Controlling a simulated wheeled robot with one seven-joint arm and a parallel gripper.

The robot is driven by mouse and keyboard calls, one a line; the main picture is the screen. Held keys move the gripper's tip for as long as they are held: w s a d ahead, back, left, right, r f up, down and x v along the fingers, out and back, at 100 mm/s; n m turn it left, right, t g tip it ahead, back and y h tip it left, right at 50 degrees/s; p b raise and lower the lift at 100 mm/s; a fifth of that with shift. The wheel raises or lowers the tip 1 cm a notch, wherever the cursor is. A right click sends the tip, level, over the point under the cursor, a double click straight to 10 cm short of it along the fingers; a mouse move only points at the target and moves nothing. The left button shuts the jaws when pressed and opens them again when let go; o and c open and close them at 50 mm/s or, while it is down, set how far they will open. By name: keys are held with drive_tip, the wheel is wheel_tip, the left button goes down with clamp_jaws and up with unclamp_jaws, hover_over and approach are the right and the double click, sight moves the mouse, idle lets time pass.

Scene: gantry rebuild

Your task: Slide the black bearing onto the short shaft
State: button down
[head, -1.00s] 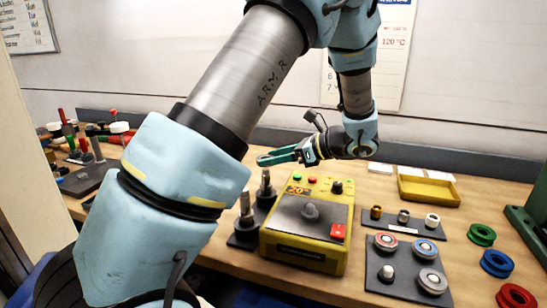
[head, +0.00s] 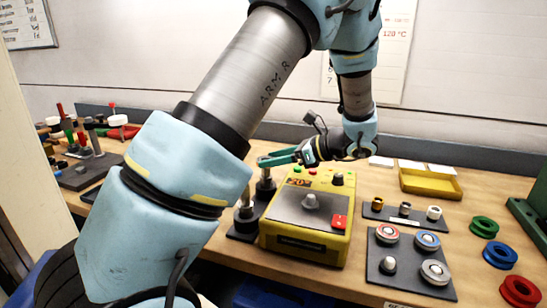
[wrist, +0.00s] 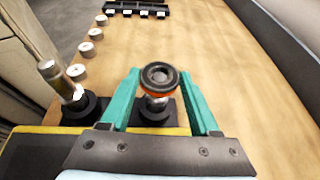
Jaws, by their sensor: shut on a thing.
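My gripper (head: 268,159) reaches left over the back of the yellow box. In the wrist view its two teal fingers (wrist: 160,80) are shut on the black bearing (wrist: 157,70), a dark ring with an orange lower edge. The short shaft (wrist: 155,106), a metal post on a black base, stands directly below the bearing. In the head view this shaft (head: 265,185) rises to just under the fingers. I cannot tell whether the bearing is around its top or just above it. A second, taller-looking metal shaft (wrist: 52,76) stands to the left; it also shows in the head view (head: 245,207).
The yellow box (head: 300,240) with buttons and a knob stands right beside the shafts. A dark plate (head: 390,290) with several round parts and a yellow tray (head: 432,186) are to the right. Several small metal cylinders (wrist: 90,33) lie beyond the shafts.

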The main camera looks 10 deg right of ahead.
drive_tip(key=shift+f, duration=0.15)
drive_tip(key=shift+c, duration=0.2)
unclamp_jaws()
drive_tip(key=shift+d, duration=0.1)
drive_tip(key=b+v, duration=0.2)
drive_tip(key=v, duration=0.7)
drive_tip(key=shift+s+d+b, duration=0.15)
drive_tip(key=shift+d+b, duration=0.05)
drive_tip(key=shift+b, duration=0.15)
drive_tip(key=shift+s+d+r, duration=0.25)
drive_tip(key=shift+s+d, duration=0.05)
drive_tip(key=shift+d, duration=0.15)
drive_tip(key=shift+s, duration=0.1)
